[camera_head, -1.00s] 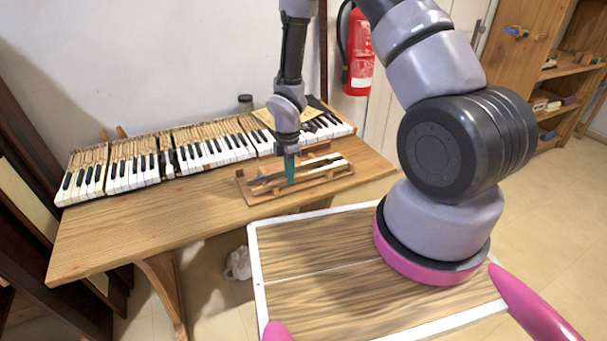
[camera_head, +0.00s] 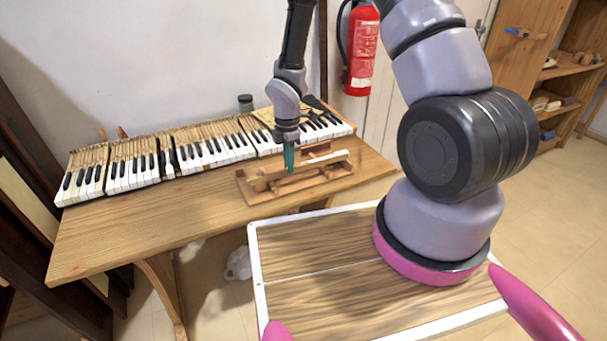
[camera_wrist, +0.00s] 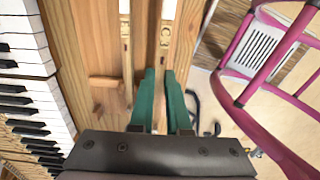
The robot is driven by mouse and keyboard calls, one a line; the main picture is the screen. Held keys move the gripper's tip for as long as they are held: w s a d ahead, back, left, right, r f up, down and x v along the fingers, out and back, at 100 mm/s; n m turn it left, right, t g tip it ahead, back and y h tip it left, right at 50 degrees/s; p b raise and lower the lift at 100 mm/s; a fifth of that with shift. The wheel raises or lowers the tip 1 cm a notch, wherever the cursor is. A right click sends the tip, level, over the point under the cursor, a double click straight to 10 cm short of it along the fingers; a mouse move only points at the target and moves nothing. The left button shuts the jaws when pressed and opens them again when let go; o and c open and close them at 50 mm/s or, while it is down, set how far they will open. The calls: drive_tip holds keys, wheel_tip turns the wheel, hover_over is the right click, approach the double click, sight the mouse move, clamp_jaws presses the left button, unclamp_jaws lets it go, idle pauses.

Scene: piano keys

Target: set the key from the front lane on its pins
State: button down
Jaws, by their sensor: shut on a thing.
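My gripper (camera_head: 289,168) has green fingers and is over the wooden rack on the bench. In the wrist view its fingertips (camera_wrist: 158,76) are shut on a long pale wooden key marked C3 (camera_wrist: 165,38). The C3 key runs lengthwise away from the fingers. In the head view its light end (camera_head: 330,159) shows right of the fingers, above the rack's front part. A second pale key (camera_wrist: 125,40) lies parallel to it, to the left in the wrist view. The rack (camera_head: 310,184) is a low wooden frame. The pins are too small to make out.
The keyboard (camera_head: 205,150) with black and white keys runs along the back of the wooden bench (camera_head: 150,225). A dark jar (camera_head: 245,102) stands behind it. A red fire extinguisher (camera_head: 361,50) hangs on the wall. The bench left of the rack is clear.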

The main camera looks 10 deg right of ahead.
drive_tip(key=shift+r, duration=2.25)
